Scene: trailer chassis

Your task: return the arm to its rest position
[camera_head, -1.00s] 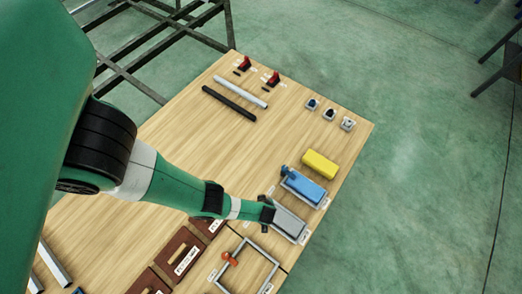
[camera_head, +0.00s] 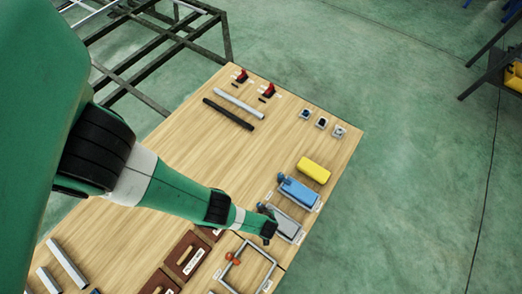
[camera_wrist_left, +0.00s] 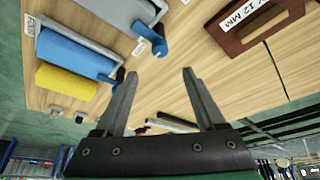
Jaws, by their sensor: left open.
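My left arm comes in from the left over the table in the head view. Its gripper (camera_head: 268,231) is beside the grey block-shaped tool (camera_head: 287,224) in its tray and partly covers it. In the left wrist view the two fingers of the gripper (camera_wrist_left: 160,73) stand apart with nothing between them. The grey tool (camera_wrist_left: 107,12) and a blue tool (camera_wrist_left: 72,52) show beyond the fingers at upper left. My right gripper is in neither view.
The wooden table (camera_head: 190,130) carries a yellow block (camera_head: 313,170), a blue tool (camera_head: 299,192), a grey frame (camera_head: 228,262), brown labelled boxes (camera_head: 186,255) and two bars (camera_head: 239,101). A dark metal frame (camera_head: 165,45) stands beyond. The table's middle left is clear.

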